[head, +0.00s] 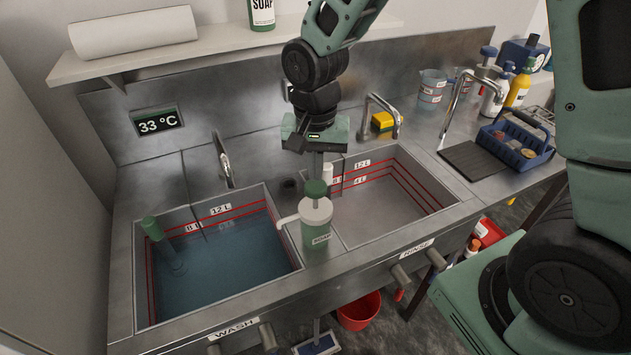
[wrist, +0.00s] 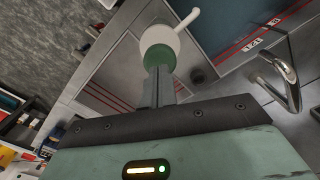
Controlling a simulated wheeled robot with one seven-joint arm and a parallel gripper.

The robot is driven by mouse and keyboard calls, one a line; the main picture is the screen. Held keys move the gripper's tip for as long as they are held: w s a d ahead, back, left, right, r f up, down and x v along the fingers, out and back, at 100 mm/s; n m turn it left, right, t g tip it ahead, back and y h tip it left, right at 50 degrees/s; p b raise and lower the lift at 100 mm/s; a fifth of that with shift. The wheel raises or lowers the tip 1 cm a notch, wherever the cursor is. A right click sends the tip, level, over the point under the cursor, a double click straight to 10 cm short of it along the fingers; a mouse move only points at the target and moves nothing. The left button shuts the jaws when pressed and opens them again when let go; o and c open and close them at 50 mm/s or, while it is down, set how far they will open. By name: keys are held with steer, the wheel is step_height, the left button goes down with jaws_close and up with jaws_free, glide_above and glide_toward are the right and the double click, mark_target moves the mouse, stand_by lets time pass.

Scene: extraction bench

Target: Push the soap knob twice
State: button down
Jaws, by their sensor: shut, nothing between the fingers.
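My gripper (head: 318,168) is shut and empty, pointing down just above the knob. I cannot tell whether the fingertips touch the knob.
The wash sink (head: 140,290) at left holds blue water and a green-topped tube (head: 152,229). The rinse sink (head: 395,195) is at right. Faucets (head: 222,160) and (head: 380,112) a second faucet stand behind. A blue caddy (head: 515,148) is at far right.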

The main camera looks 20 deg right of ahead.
mark_target(315, 185)
steer(key=shift+f, duration=0.15)
stand_by(0.3)
steer(key=shift+f+b, duration=1.8)
steer(key=shift+f, duration=0.4)
steer(key=shift+r, duration=0.15)
steer(key=shift+r+p, duration=1.9)
steer(key=shift+r, duration=0.3)
step_height(315, 185, up, 6)
steer(key=p, duration=0.5)
